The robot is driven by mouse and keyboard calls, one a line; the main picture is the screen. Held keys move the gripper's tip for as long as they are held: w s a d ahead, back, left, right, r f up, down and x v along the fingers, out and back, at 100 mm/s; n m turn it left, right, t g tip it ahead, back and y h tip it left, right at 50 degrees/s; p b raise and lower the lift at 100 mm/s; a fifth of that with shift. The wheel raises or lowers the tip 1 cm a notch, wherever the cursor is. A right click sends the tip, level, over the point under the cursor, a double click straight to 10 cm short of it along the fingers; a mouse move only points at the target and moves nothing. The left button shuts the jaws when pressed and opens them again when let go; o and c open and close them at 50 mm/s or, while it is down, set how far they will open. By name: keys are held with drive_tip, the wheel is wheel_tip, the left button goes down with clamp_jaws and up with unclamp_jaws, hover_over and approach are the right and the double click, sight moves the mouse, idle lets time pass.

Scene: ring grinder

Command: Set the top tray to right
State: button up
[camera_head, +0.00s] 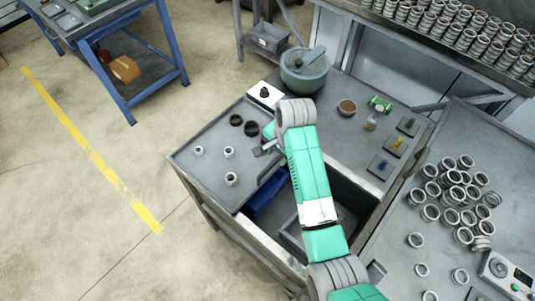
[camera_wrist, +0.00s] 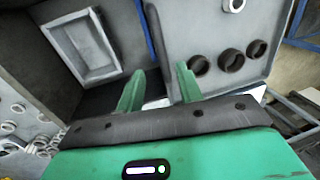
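The top tray (camera_head: 200,165) is a flat grey tray with a low rim at the left of the bench. In the head view my arm hides most of the gripper, close to the tray's right side.
Right of the tray is an open compartment holding a blue bin (camera_head: 266,196) and a grey box (camera_wrist: 80,48). A bowl with a pestle (camera_head: 304,70) stands behind. Small items (camera_head: 347,107) sit on the bench's right part. Many metal rings (camera_head: 455,192) lie on the right table.

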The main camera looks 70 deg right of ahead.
sight(273, 163)
drive_tip(key=f, duration=0.2)
drive_tip(key=w+f, duration=0.1)
drive_tip(key=f, duration=0.2)
drive_tip(key=shift+w+d+f+b, duration=0.15)
drive_tip(key=shift+f+b, duration=0.1)
drive_tip(key=shift+b, duration=0.1)
clamp_jaws()
